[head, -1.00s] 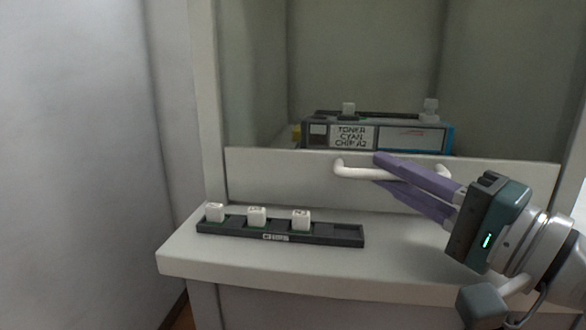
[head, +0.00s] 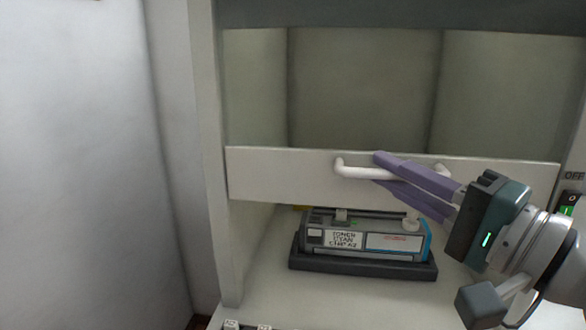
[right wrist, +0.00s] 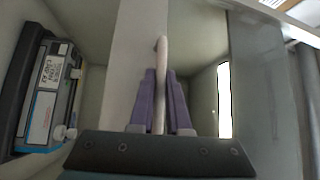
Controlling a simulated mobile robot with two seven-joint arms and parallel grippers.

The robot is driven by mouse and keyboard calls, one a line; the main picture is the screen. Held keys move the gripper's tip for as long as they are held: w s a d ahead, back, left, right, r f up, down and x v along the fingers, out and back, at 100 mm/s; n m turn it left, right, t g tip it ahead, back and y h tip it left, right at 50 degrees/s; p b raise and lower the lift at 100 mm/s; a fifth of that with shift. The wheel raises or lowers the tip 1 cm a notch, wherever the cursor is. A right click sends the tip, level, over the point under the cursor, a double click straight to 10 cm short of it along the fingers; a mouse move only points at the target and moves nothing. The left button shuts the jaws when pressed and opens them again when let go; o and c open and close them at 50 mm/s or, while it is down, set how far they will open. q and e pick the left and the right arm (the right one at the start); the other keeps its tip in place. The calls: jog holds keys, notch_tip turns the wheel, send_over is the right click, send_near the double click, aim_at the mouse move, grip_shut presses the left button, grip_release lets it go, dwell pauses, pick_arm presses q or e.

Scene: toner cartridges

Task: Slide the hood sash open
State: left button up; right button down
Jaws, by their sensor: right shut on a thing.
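The hood sash (head: 280,178) is a clear pane with a white bottom rail. It stands raised, with an open gap between the rail and the hood floor. A white bar handle (head: 352,170) is fixed to the rail. My right gripper (head: 388,175) has its purple fingers shut on the handle, from the right. In the right wrist view the handle (right wrist: 161,62) runs between the two fingers. My left gripper is not in view.
Inside the hood, a cyan toner cartridge (head: 340,237) sits on a black tray (head: 310,264), visible below the rail. Tops of small white blocks (head: 231,324) show at the bottom edge.

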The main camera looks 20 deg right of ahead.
notch_tip(320, 180, up, 14)
jog(key=p, duration=1.1)
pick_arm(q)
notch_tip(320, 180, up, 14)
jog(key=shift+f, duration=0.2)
pick_arm(e)
jog(key=c, duration=1.2)
grip_release()
jog(key=shift+o, duration=0.2)
jog(key=shift+f, duration=0.1)
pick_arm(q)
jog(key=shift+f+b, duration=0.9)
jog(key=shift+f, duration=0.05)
pick_arm(e)
send_near(370, 35)
jog(key=shift+v, duration=2.5)
